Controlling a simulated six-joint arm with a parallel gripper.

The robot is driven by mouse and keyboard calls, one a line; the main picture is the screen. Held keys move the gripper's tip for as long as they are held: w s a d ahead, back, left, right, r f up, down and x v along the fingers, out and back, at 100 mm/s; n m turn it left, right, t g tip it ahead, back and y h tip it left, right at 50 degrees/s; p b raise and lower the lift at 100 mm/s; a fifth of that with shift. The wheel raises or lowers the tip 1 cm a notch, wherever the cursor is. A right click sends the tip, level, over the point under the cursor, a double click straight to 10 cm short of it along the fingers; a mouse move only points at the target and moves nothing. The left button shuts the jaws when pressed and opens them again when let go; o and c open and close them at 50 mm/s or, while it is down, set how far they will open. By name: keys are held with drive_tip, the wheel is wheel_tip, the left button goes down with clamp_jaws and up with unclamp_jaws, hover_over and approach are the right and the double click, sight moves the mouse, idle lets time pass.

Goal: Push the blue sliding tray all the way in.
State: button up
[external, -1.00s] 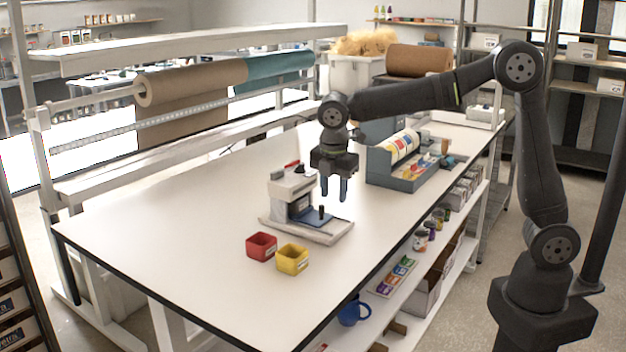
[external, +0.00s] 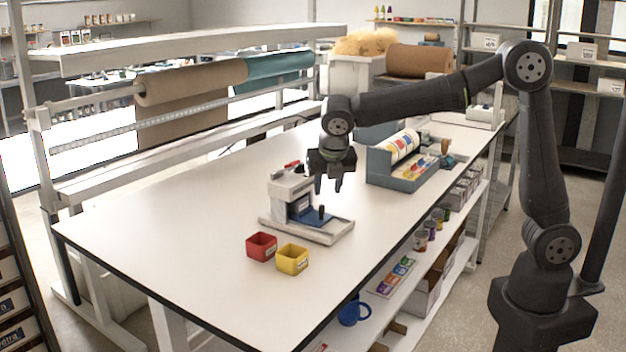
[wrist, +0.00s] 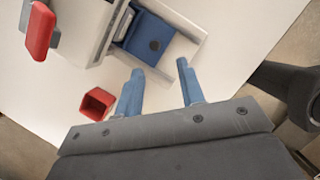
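The blue sliding tray (external: 313,217) sits on the white base of a small machine (external: 291,189). It sticks out from the machine's front, with a dark upright knob (external: 321,212) on it. In the wrist view the tray (wrist: 142,30) shows at the top, its inner end under the machine's body, with the dark knob (wrist: 154,45) on it. My gripper (external: 329,186) hangs above and beside the tray, with its fingers pointing down. In the wrist view its two blue fingers (wrist: 160,75) are apart with nothing between them. The gripper appears clear of the tray and knob.
A red bin (external: 261,246) and a yellow bin (external: 292,259) stand in front of the machine. A red lever (wrist: 40,30) sticks out at the machine's top. A grey organizer (external: 400,178) stands behind right. The table's left part is clear.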

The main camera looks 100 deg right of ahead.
sight(325, 220)
drive_tip(key=x, duration=0.8)
drive_tip(key=shift+f, duration=0.3)
